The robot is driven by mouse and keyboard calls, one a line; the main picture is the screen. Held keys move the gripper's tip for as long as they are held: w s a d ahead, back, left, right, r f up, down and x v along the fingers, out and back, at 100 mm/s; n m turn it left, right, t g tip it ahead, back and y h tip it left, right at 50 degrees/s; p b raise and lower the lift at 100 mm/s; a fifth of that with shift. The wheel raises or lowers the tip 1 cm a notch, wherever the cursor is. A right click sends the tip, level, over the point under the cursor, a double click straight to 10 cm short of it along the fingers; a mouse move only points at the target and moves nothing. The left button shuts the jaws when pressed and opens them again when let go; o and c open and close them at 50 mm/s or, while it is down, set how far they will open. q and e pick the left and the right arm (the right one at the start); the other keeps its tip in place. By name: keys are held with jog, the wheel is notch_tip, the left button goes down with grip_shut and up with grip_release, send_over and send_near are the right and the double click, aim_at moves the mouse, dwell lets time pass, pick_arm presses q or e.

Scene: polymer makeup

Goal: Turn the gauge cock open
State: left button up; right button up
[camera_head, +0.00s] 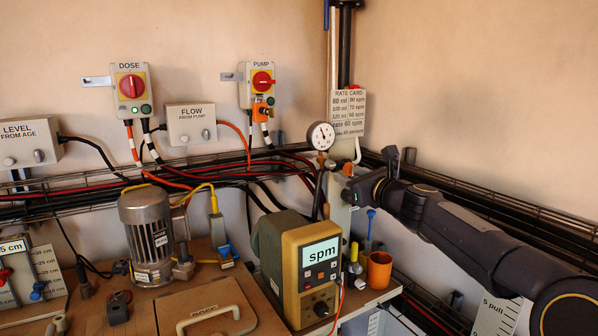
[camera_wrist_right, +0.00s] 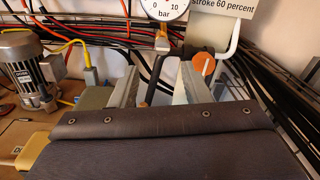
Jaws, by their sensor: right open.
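The pressure gauge (camera_head: 321,136) has a white dial and sits on a pipe against the back wall; its lower part shows at the top of the right wrist view (camera_wrist_right: 165,6). A brass-coloured fitting, which looks like the gauge cock (camera_wrist_right: 171,44), is just below the dial. A small orange round piece (camera_wrist_right: 204,63) shows to its right, beside my right finger; I cannot tell whether it is the cock's handle. My right gripper (camera_wrist_right: 158,75) is open and empty, with a dark hose visible between its fingers. My left gripper is not in view.
A rate card (camera_head: 348,112) hangs right of the gauge. Cable trays with many cables (camera_head: 240,178) run along the wall. A yellow pump with an spm display (camera_head: 312,265), an orange cup (camera_head: 379,270) and a grey motor (camera_head: 148,235) stand on the bench below.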

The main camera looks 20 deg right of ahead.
aim_at(333, 166)
jog(key=w+p, duration=0.3)
jog(key=w, duration=0.4)
jog(key=shift+r, duration=0.2)
jog(key=shift+w+f, duration=0.15)
jog(key=shift+w, duration=0.45)
grip_shut()
